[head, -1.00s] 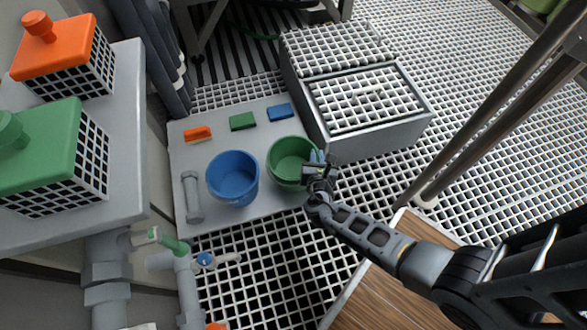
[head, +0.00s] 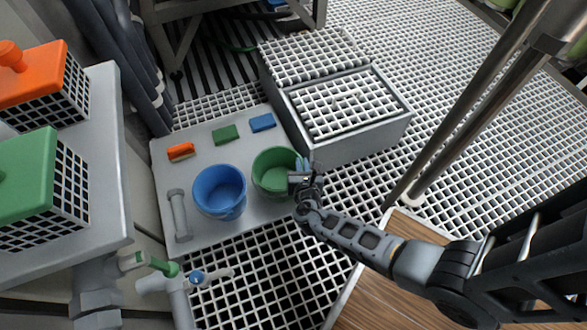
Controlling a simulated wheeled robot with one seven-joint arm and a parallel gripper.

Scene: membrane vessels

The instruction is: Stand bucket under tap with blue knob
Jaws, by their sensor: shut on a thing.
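A green bucket (head: 273,175) is at the right of a pale board on the floor. A blue bucket (head: 219,191) stands beside it on the left. My gripper (head: 301,170) is at the right rim of the green bucket and is shut on it; the fingers partly hide that side. The tap with the blue knob (head: 196,277) is at the lower left, its pale spout (head: 219,273) pointing right over the floor grating. Another tap part with a green knob (head: 165,267) is just left of it. No bucket is under the blue-knobbed tap.
The pale board (head: 205,150) also carries orange (head: 181,151), green (head: 225,133) and blue (head: 262,122) blocks and a grey bar (head: 179,215). A grey grated box (head: 345,115) stands behind right. Steel posts (head: 465,120) rise at right. Open grating (head: 262,285) lies in front.

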